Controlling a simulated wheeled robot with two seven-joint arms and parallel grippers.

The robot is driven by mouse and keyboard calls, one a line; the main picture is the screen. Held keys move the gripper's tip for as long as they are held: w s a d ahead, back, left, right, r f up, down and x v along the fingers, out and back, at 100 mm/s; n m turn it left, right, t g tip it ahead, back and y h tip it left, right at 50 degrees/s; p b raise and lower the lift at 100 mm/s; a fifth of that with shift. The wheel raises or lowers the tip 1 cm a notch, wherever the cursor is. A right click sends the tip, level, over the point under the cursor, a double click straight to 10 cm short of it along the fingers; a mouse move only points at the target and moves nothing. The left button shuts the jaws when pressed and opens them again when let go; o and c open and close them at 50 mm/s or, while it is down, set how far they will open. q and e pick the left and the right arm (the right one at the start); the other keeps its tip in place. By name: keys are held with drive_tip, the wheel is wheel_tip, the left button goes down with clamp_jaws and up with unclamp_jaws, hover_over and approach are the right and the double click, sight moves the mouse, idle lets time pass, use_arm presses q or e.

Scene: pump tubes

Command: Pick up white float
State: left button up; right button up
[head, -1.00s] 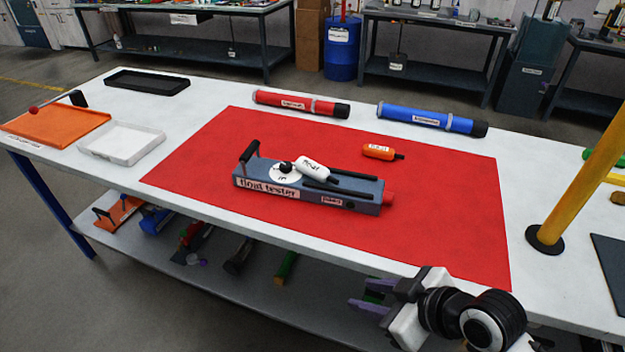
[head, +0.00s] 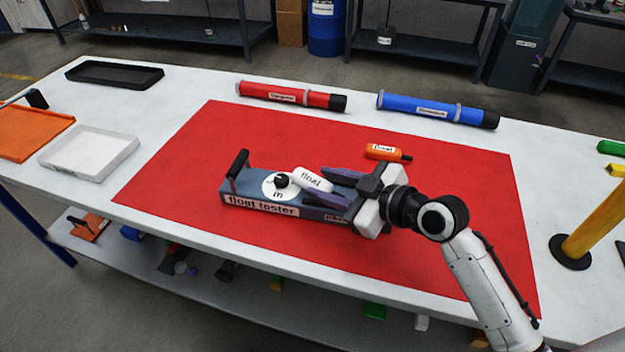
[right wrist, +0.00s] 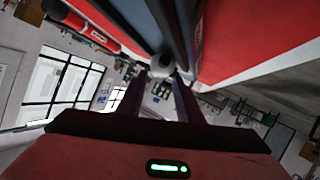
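The white float (head: 313,180) lies on top of the grey-blue float tester (head: 258,208), beside the tester's round white dial. My right gripper (head: 326,186) is over the right part of the tester, with its purple fingers apart and pointing left at the float's right end. In the right wrist view, the rounded end of the white float (right wrist: 161,66) shows just beyond the gap between the two open fingers (right wrist: 161,92). Whether the fingers touch the float I cannot tell. My gripper hides the tester's right end. My left gripper is in neither view.
An orange float (head: 384,152) lies behind my gripper on the red mat (head: 440,265). A red tube (head: 290,96) and a blue tube (head: 435,110) lie at the back. A white tray (head: 90,155) stands left. A yellow post (head: 590,225) stands right.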

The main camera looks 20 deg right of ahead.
sight(309, 177)
drive_tip(key=x, duration=0.4)
drive_tip(key=shift+w+a+f, duration=0.1)
drive_tip(key=shift+w+a, duration=0.1)
drive_tip(key=shift+w, duration=0.05)
drive_tip(key=shift+w+f, duration=0.1)
drive_tip(key=shift+w, duration=0.05)
drive_tip(key=c, duration=0.7)
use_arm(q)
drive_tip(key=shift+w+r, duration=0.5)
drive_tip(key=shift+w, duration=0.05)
use_arm(e)
drive_tip(key=shift+c, duration=0.6)
drive_tip(key=shift+r, duration=0.25)
use_arm(q)
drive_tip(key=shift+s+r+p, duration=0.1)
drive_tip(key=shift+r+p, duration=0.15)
drive_tip(key=shift+p, duration=0.2)
use_arm(e)
wheel_tip(309, 177, up, 10)
drive_tip(key=shift+f, duration=0.2)
